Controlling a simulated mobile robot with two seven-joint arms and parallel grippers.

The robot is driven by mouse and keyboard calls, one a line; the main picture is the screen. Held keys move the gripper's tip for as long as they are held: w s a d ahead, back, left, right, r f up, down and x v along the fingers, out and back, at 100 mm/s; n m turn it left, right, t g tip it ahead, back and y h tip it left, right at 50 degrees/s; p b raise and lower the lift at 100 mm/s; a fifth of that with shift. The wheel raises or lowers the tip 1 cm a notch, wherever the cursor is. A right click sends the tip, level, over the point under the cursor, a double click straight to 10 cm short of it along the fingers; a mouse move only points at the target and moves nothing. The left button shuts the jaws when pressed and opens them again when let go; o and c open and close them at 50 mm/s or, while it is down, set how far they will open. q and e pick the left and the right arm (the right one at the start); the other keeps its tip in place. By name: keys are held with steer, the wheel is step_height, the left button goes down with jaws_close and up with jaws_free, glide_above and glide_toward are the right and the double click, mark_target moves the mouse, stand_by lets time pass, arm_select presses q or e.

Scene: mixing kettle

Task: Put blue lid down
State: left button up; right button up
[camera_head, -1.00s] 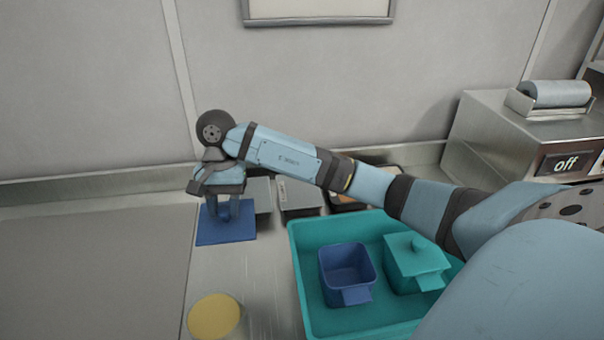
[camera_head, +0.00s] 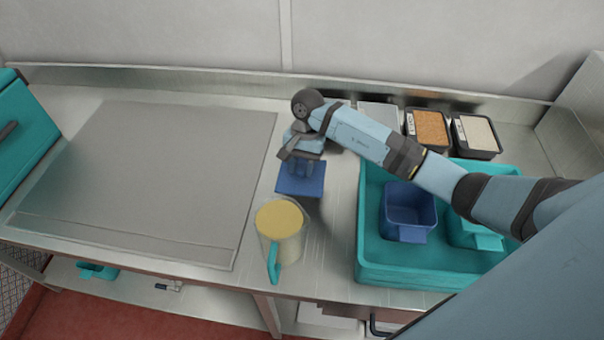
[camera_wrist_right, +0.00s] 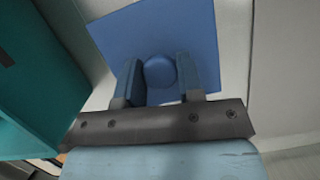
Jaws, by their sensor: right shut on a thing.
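The blue lid (camera_head: 301,186) is a flat square plate on or just above the steel counter, left of the teal tray; I cannot tell if it touches the counter. My right gripper (camera_head: 301,168) is above it. In the right wrist view, the fingers of my right gripper (camera_wrist_right: 158,80) close around the round knob of the blue lid (camera_wrist_right: 128,37). The blue pot (camera_head: 408,208) stands without a lid in the teal tray (camera_head: 400,275). My left gripper is not in view.
A jug with a yellow top (camera_head: 279,217) stands close in front of the lid. A teal pot (camera_head: 473,233) is in the tray, partly hidden by my right arm. Black containers with orange (camera_head: 428,128) and pale (camera_head: 477,133) contents stand behind. A large flat grey panel (camera_head: 150,180) lies left.

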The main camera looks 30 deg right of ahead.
mark_target(302, 178)
step_height(302, 178, down, 5)
steer(key=shift+r+p, duration=0.2)
steer(key=shift+p, duration=0.2)
steer(key=shift+f, duration=0.15)
steer(key=shift+f+b, duration=0.2)
steer(key=shift+b, duration=0.2)
steer(key=o, duration=0.9)
steer(key=shift+r, duration=0.15)
